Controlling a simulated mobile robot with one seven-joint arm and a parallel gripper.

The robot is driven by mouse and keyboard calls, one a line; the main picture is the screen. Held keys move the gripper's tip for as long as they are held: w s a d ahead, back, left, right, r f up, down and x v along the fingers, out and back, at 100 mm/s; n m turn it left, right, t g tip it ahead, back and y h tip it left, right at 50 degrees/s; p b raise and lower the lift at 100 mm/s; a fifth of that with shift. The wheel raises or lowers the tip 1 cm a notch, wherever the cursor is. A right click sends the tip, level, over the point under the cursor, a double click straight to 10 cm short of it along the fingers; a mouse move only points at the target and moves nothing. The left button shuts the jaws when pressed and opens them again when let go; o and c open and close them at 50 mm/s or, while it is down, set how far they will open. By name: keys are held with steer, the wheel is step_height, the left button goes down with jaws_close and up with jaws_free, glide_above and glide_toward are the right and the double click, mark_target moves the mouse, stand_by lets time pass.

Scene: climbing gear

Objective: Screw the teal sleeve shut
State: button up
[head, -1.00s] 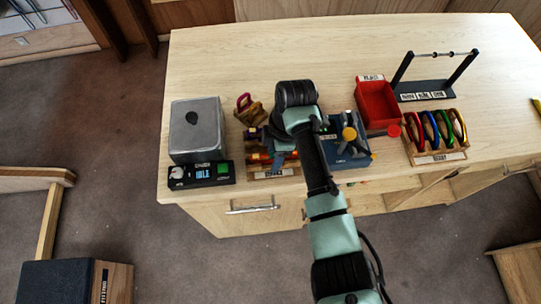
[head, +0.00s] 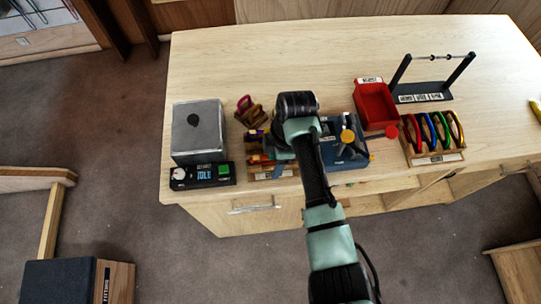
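No teal sleeve can be made out; my arm covers part of the bench front. My arm reaches over the wooden bench, with its dark wrist (head: 296,104) above the gear. My gripper is mostly hidden below and behind the wrist; a dark part of it seems to show at the wooden rack, and its fingers cannot be seen. The rack (head: 284,174) holds red, orange and purple pieces, partly covered by the arm.
A grey box (head: 198,130) and a black control panel (head: 201,177) reading IDLE stand left. A pink-and-brown item (head: 250,113) lies behind the rack. A red bin (head: 376,104), a rack of coloured carabiners (head: 438,158) and a black bar stand (head: 421,91) are right. The bench's back is clear.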

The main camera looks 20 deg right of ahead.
steer(key=shift+r, duration=0.1)
steer(key=shift+r+p, duration=1.3)
steer(key=shift+f, duration=0.1)
steer(key=shift+w+d+b, duration=0.15)
steer(key=shift+w+b, duration=0.35)
steer(key=shift+b, duration=0.05)
steer(key=shift+w, duration=0.2)
steer(key=shift+d+f+b, duration=0.1)
steer(key=shift+f+b, duration=1)
steer(key=shift+f, duration=0.3)
